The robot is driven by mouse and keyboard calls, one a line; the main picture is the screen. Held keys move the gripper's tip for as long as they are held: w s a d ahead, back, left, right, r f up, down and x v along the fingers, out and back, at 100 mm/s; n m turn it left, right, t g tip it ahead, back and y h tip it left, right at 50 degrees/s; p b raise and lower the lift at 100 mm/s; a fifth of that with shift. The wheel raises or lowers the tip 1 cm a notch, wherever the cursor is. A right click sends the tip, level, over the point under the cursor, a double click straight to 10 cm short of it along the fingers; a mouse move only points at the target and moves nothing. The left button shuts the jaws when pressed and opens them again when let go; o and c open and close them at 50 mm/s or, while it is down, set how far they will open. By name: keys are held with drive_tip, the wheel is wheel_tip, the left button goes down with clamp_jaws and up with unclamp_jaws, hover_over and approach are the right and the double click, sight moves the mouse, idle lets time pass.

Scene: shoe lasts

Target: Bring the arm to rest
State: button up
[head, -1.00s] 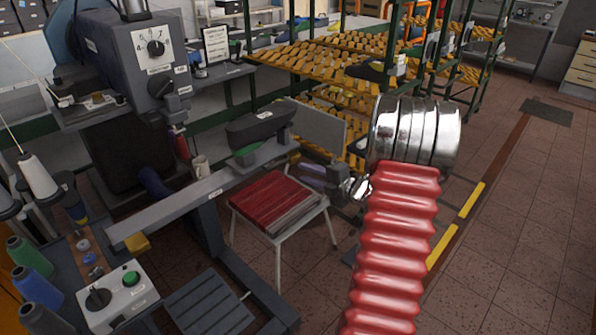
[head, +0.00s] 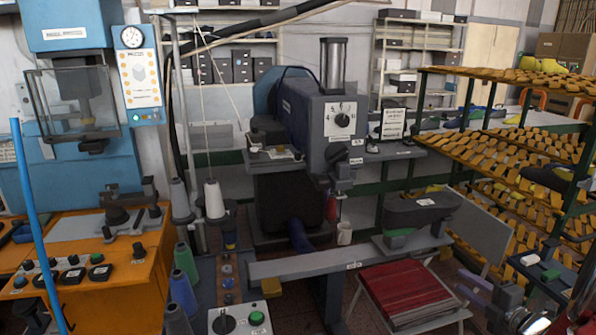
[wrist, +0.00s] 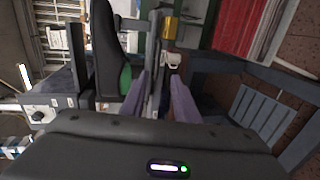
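My gripper (head: 478,288) is there too, small and dim, beside the red-topped stool (head: 405,292). In the wrist view its two purple-grey fingers (wrist: 158,82) stand apart, with a gap between them. I see nothing held between them. A dark padded form with a green part (wrist: 108,55) lies beyond the fingers to the left in the wrist view; in the head view the dark form (head: 422,210) sits on the machine's arm.
Racks with yellow slats (head: 500,125) stand at the right. A grey machine with a dial (head: 330,125) is in the middle. An orange bench (head: 110,270) and a blue press (head: 75,165) are at the left. A control box (head: 240,319) and thread cones are in front.

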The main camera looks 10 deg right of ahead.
drive_tip(key=s+d+f+m+g+h, duration=0.2)
drive_tip(key=d+f+m+g+h, duration=0.1)
drive_tip(key=d+f+m, duration=0.25)
drive_tip(key=s+d+m+g+h, duration=0.1)
drive_tip(key=s+m+g+h, duration=0.3)
drive_tip(key=s+m+g, duration=0.45)
drive_tip(key=s+a+r+m+y, duration=0.1)
drive_tip(key=s+a+r, duration=0.2)
drive_tip(key=a, duration=1.2)
drive_tip(key=s+a+r+m+t+y, duration=0.1)
drive_tip(key=s+a+r, duration=0.3)
drive_tip(key=a+r, duration=0.4)
drive_tip(key=s+a+r+m+y, duration=0.3)
drive_tip(key=a+r, duration=0.3)
drive_tip(key=a, duration=1.6)
drive_tip(key=shift+s+r, duration=0.3)
drive_tip(key=shift+s, duration=0.45)
drive_tip(key=shift+t, duration=0.25)
drive_tip(key=shift+c, duration=0.5)
